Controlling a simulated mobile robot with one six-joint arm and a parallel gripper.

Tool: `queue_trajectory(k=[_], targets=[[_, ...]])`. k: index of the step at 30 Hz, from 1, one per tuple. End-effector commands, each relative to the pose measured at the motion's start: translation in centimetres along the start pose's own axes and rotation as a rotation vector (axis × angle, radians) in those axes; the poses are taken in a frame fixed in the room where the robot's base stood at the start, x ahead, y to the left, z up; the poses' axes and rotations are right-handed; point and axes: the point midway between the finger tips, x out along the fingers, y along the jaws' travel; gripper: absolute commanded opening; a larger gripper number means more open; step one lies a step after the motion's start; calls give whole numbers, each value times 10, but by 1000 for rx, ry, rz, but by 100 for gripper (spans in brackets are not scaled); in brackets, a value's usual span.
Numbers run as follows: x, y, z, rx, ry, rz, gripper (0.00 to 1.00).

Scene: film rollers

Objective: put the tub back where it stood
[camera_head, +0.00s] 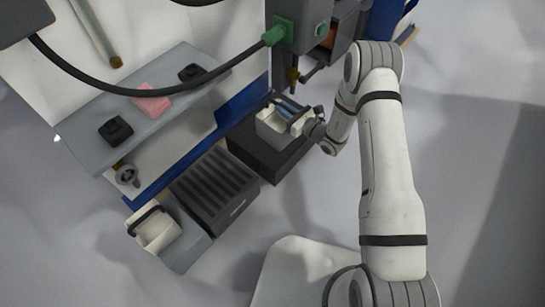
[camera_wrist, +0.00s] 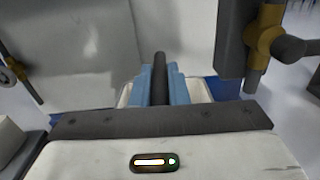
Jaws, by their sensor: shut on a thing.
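A white tub (camera_head: 268,130) is at the dark block (camera_head: 255,158) below the green-fitted machine. I cannot tell whether it rests on the block or hangs just above it. My gripper (camera_head: 290,112) is over the tub, its blue fingers closed on the tub's dark handle. In the wrist view my gripper (camera_wrist: 160,88) has a blue finger on each side of the dark handle bar (camera_wrist: 160,64). Parts of the tub's white wall (camera_wrist: 203,90) show behind the fingers. The tub's inside is hidden there.
A second white tub (camera_head: 160,238) with a dark handle stands on a grey base at the lower left. A ribbed dark box (camera_head: 213,190) lies between. A grey shelf (camera_head: 150,120) holds a pink block and two dark items. A brass valve (camera_wrist: 266,45) is close on the right.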

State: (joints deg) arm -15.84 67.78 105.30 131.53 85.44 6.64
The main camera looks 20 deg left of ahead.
Motion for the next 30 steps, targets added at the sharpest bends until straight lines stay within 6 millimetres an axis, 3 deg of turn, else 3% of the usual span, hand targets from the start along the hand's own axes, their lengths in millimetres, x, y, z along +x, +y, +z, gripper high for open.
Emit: queue_trajectory(k=[1, 3, 11, 18, 30], targets=[[6, 4, -21, -1, -1, 14, 0], [13, 10, -31, -1, 0, 28, 0], [22, 18, -52, -1, 1, 51, 0], [24, 20, -96, 0, 2, 56, 0], [25, 20, -142, -1, 1, 59, 0]])
